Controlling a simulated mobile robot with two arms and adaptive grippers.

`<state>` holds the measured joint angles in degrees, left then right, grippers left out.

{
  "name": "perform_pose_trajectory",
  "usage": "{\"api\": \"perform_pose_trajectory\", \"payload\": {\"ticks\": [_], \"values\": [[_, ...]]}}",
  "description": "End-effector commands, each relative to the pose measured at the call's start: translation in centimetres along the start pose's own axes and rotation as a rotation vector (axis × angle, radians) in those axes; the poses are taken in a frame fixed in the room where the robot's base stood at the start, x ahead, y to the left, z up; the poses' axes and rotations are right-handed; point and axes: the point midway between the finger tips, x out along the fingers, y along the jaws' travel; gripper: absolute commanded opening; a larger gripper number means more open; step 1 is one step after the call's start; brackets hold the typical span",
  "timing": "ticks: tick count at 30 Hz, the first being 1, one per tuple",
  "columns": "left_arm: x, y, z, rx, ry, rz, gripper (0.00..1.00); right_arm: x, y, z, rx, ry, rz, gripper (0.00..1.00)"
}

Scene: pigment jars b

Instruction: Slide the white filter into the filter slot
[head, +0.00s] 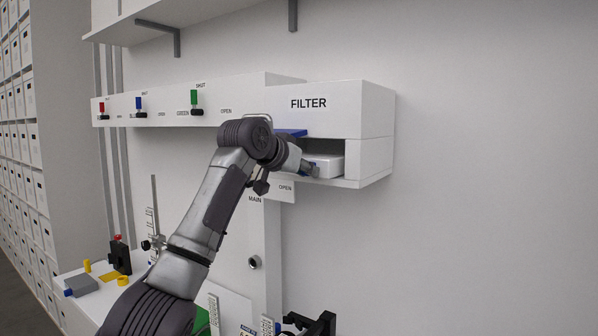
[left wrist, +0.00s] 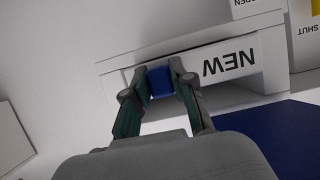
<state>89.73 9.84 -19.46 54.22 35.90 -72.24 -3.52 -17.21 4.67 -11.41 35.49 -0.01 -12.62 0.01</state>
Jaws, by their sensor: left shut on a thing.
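The white filter (head: 328,166) sits in the filter slot, the opening under the "FILTER" label of the white housing (head: 370,110). A dark gap shows above the filter. In the left wrist view the filter's face (left wrist: 200,72) carries the word "NEW", upside down, with a blue tab (left wrist: 160,82) on it. My left gripper (head: 309,169) is in front of the slot. In the left wrist view its fingers (left wrist: 160,84) are shut on the blue tab. How deep the filter is in the slot cannot be told exactly. My right gripper is not clearly seen.
A blue plate (head: 291,132) shows at the opening's left. Coloured valves, the green one (head: 195,98) nearest, line the panel to the left. A shelf (head: 165,30) hangs above. A bench below holds a grey block (head: 82,284) and a black stand (head: 120,258). The right wall is clear.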

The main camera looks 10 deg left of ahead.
Motion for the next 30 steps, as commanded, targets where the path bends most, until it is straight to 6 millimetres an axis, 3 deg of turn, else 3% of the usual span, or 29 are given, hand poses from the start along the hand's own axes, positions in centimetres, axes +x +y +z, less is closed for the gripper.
{"api": "perform_pose_trajectory", "payload": {"ticks": [13, 14, 19, 30], "values": [[0.49, 0.01, -0.31, 0.002, 0.003, -0.001, 0.0, -0.01, -0.14, -0.02, -0.001, 0.001, -0.002, 0.4], [0.49, 0.0, -0.31, 0.002, 0.003, -0.001, 0.26, -0.01, -0.16, -0.03, -0.001, 0.001, -0.002, 0.4], [0.51, 0.0, -0.27, 0.001, 0.002, -0.001, 0.54, 0.0, -0.27, -0.06, 0.0, 0.001, -0.003, 0.4], [0.24, -0.05, -0.14, 0.001, -0.001, -0.001, 0.54, 0.01, -0.1, -0.11, -0.001, 0.002, -0.001, 0.4]]}}
